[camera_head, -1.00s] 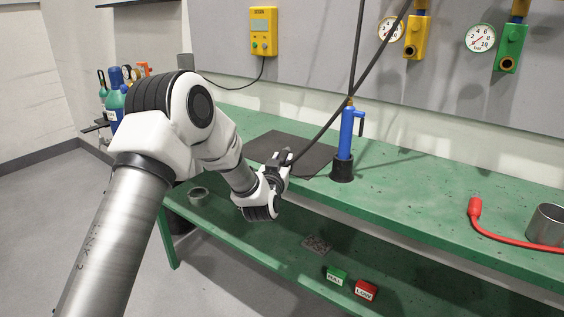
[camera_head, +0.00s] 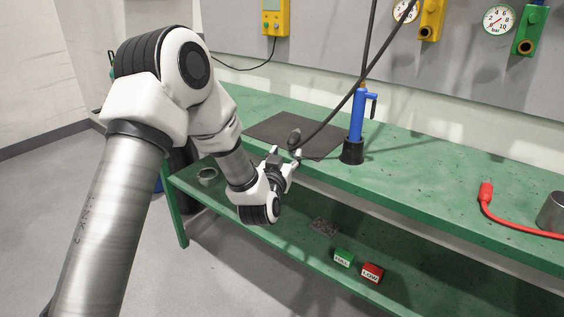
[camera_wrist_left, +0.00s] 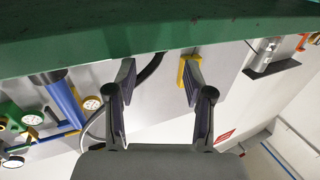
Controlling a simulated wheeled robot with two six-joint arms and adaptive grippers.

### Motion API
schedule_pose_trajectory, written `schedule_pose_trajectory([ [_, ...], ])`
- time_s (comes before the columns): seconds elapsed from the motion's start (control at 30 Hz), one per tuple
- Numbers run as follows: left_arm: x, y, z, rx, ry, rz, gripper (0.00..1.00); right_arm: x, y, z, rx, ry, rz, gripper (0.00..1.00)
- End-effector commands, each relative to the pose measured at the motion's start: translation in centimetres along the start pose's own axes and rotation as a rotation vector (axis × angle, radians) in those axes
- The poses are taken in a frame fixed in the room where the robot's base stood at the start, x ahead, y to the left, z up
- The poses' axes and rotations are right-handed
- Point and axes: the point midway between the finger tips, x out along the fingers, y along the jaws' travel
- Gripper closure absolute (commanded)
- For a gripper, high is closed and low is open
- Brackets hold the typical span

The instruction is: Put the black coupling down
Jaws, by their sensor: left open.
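The black coupling (camera_head: 295,138) is at the end of a black hose, over the front part of the dark mat (camera_head: 262,128) on the green bench. Whether it rests on the mat is hard to tell. My left gripper (camera_head: 286,155) is open at the bench's front edge, just below and in front of the coupling in the head view. In the left wrist view its two fingers (camera_wrist_left: 158,75) stand apart with nothing clearly between them. The black hose (camera_wrist_left: 150,69) shows behind them there, but I cannot make out the coupling. My right gripper is not in view.
A blue cylinder (camera_head: 357,118) on a black base stands right of the mat. A red hose (camera_head: 487,196) and a metal cup (camera_head: 553,212) lie further right. The lower shelf holds a green block (camera_head: 343,257), a red block (camera_head: 372,272) and a metal ring (camera_head: 207,176).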

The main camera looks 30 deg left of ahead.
Motion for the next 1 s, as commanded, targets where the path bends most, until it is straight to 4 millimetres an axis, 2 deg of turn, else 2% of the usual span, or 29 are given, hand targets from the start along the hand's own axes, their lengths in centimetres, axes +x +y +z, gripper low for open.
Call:
schedule_pose_trajectory([
  [0.1, -2.6, 0.0, 0.1, 0.0, -0.002, 0.001, 0.48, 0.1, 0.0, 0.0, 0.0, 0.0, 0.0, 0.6],
  [0.27, -4.4, 0.1, 0.6, 0.003, -0.016, 0.005, 0.48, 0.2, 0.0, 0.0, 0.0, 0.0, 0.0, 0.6],
  [0.37, -5.5, 1.1, 4.7, 0.02, -0.124, 0.039, 0.48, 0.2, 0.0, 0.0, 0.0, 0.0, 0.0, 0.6],
  [0.47, -8.7, 2.6, 13.1, 0.052, -0.361, 0.104, 0.48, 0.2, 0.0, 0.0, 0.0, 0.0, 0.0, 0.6],
  [0.5, -10.9, 3.0, 17.1, 0.067, -0.484, 0.13, 0.48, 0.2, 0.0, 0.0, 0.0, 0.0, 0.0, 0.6],
  [0.57, -15.3, 3.4, 23.1, 0.091, -0.685, 0.168, 0.48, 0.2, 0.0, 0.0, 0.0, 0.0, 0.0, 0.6],
  [0.6, -18.7, 3.4, 26.7, 0.107, -0.822, 0.187, 0.48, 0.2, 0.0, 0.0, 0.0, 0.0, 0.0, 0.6],
  [0.67, -24.2, 3.1, 31.2, 0.133, -1.02, 0.208, 0.48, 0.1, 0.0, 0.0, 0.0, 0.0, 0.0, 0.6],
  [0.7, -27.9, 2.7, 33.5, 0.15, -1.142, 0.218, 0.48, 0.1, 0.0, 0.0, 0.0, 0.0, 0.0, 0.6],
  [0.8, -35.6, 1.5, 36.9, 0.186, -1.389, 0.225, 0.48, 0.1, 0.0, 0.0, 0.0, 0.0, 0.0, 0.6],
  [0.83, -37.3, 1.1, 37.5, 0.194, -1.442, 0.225, 0.48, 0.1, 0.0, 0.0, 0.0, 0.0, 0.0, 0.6],
  [0.9, -40.1, 0.6, 38.1, 0.209, -1.527, 0.225, 0.48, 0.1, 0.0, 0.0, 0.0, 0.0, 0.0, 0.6],
  [1.0, -41.3, 0.3, 38.3, 0.214, -1.567, 0.222, 0.48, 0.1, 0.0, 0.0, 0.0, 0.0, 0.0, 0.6],
])
